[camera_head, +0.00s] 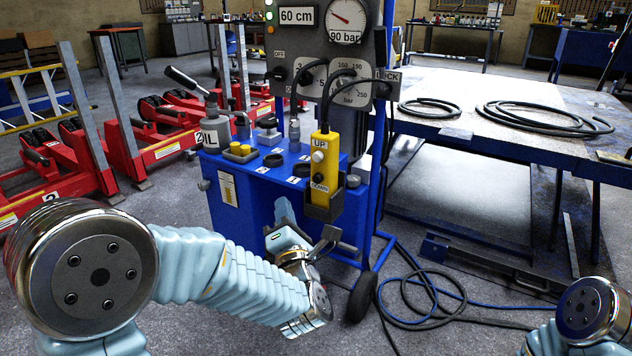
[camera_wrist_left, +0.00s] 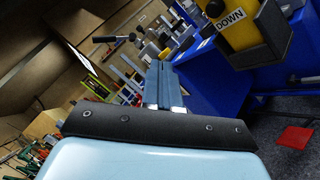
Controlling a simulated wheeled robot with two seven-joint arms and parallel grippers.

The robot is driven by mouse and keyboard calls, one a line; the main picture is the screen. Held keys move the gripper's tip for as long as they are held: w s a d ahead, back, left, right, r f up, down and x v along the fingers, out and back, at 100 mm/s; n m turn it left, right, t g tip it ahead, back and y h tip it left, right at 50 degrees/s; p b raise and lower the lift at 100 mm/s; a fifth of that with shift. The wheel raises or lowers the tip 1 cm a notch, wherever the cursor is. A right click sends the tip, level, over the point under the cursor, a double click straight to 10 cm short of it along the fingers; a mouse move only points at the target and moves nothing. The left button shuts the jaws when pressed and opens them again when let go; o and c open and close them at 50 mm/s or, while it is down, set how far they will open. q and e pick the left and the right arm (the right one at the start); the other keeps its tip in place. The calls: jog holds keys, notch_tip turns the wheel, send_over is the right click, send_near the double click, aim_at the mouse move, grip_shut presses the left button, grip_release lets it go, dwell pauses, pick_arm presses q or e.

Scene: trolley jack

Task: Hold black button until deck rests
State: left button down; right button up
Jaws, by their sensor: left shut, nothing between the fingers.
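A yellow pendant (camera_head: 323,155) hangs in a dark holder on the blue cart. It has a pale button by UP and a black button (camera_head: 318,178) by DOWN. The wrist view shows the pendant's lower part (camera_wrist_left: 228,32) and the black button (camera_wrist_left: 214,8) at the upper right. My left gripper (camera_head: 284,203) is shut and empty, pointing up in front of the cart, left of and below the pendant and apart from it. Its fingers (camera_wrist_left: 164,72) also show in the wrist view. My right gripper is out of view. I cannot tell for certain which surface is the deck.
The panel reads 60 cm (camera_head: 297,16), with a gauge (camera_head: 347,20) marked 90 bar. A blue-framed table (camera_head: 500,142) with coiled hoses stands at right. Cables (camera_head: 425,305) lie on the floor. Red jacks (camera_head: 165,125) stand at left. An oil bottle (camera_head: 214,130) is on the cart.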

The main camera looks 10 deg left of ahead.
aim_at(317, 179)
pick_arm(q)
jog(key=shift+w, duration=0.1)
jog(key=w+d+p, duration=0.1)
jog(key=w+d, duration=0.2)
jog(key=w, duration=0.5)
jog(key=shift+p, duration=0.4)
jog(key=shift+w+f, duration=0.1)
dwell(1.7)
jog(key=shift+w+d+b, duration=0.15)
jog(key=shift+w+b, duration=0.2)
jog(key=shift+b, duration=0.35)
